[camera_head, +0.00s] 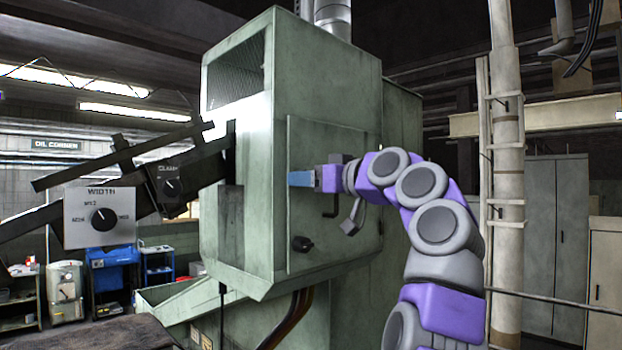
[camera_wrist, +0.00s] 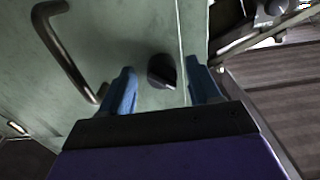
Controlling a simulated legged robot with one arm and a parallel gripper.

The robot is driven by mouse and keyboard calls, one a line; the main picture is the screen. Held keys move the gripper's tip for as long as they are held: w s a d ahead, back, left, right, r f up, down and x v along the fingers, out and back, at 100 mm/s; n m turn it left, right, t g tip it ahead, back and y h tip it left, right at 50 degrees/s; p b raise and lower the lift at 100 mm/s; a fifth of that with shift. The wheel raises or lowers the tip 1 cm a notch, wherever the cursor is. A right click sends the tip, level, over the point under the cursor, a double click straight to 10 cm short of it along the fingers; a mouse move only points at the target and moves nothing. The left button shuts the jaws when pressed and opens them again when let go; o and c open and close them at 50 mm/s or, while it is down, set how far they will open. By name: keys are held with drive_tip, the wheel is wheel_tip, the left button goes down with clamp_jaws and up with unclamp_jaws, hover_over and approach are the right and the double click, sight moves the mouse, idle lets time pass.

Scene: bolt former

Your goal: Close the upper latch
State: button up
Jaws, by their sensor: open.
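The upper latch (camera_wrist: 160,70) is a dark round knob with a raised ridge, on the pale green door near its edge in the wrist view. In the head view it is hidden behind my gripper (camera_head: 300,179). In the wrist view my gripper (camera_wrist: 162,78) is open, with one blue finger on each side of the knob. I cannot tell whether either finger touches it. The door (camera_head: 345,150) lies flat against the green machine. A lower black latch knob (camera_head: 302,244) sits near the door's bottom left corner.
A bent door handle (camera_wrist: 68,45) shows left of the fingers in the wrist view. A control box marked WIDTH (camera_head: 100,217) and dark bars stand at the left. A pale column (camera_head: 506,170) stands right of my arm.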

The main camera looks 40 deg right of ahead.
drive_tip(key=shift+c, duration=0.3)
drive_tip(key=c, duration=1)
drive_tip(key=shift+n, duration=0.7)
drive_tip(key=shift+d+n+p, duration=0.1)
drive_tip(key=shift+n+p, duration=1.3)
drive_tip(key=shift+n, duration=2.3)
drive_tip(key=shift+f, duration=0.1)
